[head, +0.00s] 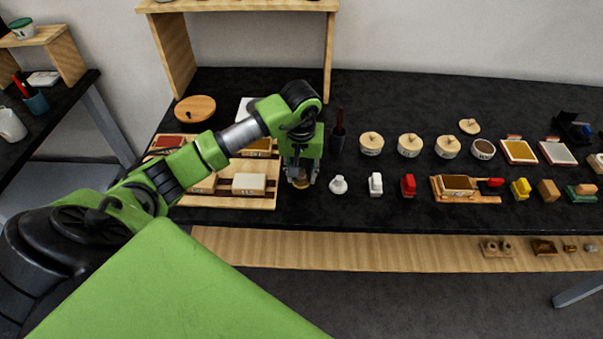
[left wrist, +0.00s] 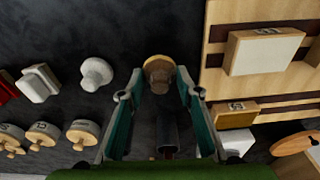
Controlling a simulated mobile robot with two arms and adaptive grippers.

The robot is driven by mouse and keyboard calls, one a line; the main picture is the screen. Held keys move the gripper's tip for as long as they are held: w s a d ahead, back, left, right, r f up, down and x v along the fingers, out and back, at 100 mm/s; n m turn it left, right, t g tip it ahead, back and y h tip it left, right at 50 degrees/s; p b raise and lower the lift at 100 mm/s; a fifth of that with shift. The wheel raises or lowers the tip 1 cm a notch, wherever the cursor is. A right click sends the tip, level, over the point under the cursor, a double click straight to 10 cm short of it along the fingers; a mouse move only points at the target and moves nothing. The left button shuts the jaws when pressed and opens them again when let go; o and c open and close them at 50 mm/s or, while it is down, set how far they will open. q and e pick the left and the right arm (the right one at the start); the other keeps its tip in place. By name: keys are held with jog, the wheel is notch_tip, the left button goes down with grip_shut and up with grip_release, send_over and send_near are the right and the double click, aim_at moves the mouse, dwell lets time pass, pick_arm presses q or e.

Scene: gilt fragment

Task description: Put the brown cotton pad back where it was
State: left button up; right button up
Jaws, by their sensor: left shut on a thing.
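The brown cotton pad (left wrist: 158,70) looks like a small round piece with a brown top and a paler rim. In the left wrist view it lies at the tips of my left gripper (left wrist: 160,93), whose fingers stand on either side of it. In the head view a bit of the pad (head: 301,184) shows below my left gripper (head: 300,174), low over the black table (head: 340,212). The gripper is shut on it. I cannot tell whether the pad touches the table. My right gripper is not in view.
A white knob-shaped piece (head: 338,185) stands just right of the gripper, then a white block (head: 375,184) and a red block (head: 408,185). A wooden rack with pads (head: 230,202) is close on the left. A dark cup (head: 338,143) and lidded pots (head: 371,144) stand behind.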

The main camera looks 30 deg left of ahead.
pick_arm(q)
jog(key=shift+f, duration=0.7)
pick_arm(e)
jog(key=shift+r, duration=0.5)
pick_arm(q)
jog(key=shift+f, duration=0.1)
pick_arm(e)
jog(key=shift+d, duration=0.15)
pick_arm(q)
jog(key=shift+f, duration=0.15)
jog(key=o, duration=1)
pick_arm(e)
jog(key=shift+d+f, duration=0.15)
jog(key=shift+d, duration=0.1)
